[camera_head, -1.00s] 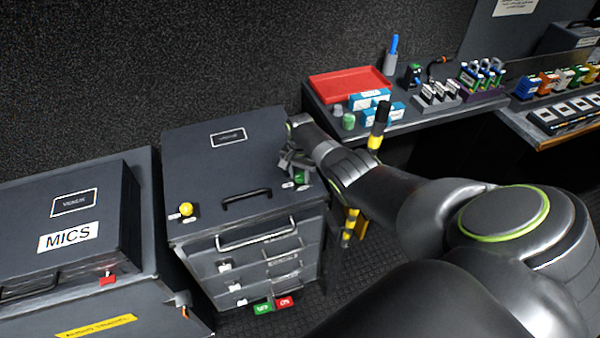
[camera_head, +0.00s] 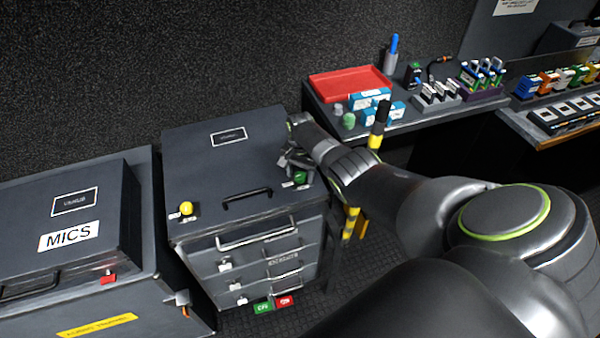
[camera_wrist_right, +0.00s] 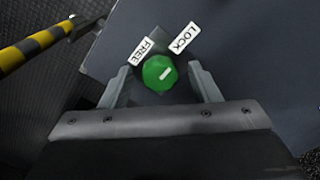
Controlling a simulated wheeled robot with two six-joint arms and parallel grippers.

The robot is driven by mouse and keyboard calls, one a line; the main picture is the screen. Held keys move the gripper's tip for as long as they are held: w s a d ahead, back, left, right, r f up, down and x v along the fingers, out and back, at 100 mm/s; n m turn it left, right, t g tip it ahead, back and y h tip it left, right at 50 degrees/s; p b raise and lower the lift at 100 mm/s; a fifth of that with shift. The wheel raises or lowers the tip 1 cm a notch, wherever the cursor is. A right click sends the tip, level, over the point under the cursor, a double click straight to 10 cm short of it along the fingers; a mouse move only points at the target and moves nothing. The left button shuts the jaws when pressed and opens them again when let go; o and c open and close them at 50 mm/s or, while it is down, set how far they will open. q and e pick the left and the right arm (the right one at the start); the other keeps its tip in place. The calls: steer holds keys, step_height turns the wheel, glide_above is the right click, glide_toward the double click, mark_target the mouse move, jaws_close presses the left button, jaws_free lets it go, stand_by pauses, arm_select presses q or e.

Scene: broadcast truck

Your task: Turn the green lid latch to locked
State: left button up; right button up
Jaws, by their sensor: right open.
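The green lid latch (camera_head: 301,177) is a round knob near the front right corner of the dark case lid (camera_head: 225,170). In the right wrist view the latch (camera_wrist_right: 158,73) has a white mark slanting up and to the right. A FREE label (camera_wrist_right: 143,51) and a LOCK label (camera_wrist_right: 184,38) lie beyond it. My right gripper (camera_head: 296,163) is over that corner of the lid. In the wrist view its open fingers (camera_wrist_right: 159,68) flank the knob, with a visible gap on each side. How far above the lid the fingertips are, I cannot tell. My left gripper is out of view.
A yellow knob (camera_head: 187,208) is at the lid's left front corner, and a black handle (camera_head: 247,198) is between the knobs. A yellow-black striped post (camera_head: 350,225) stands right of the case. A MICS case (camera_head: 75,215) is at left; a bench holds a red tray (camera_head: 350,83).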

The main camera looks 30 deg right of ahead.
mark_target(300, 175)
step_height(300, 175, up, 6)
steer(key=shift+r+p, duration=0.15)
steer(key=shift+p, duration=0.8)
step_height(300, 175, up, 11)
steer(key=b, duration=0.1)
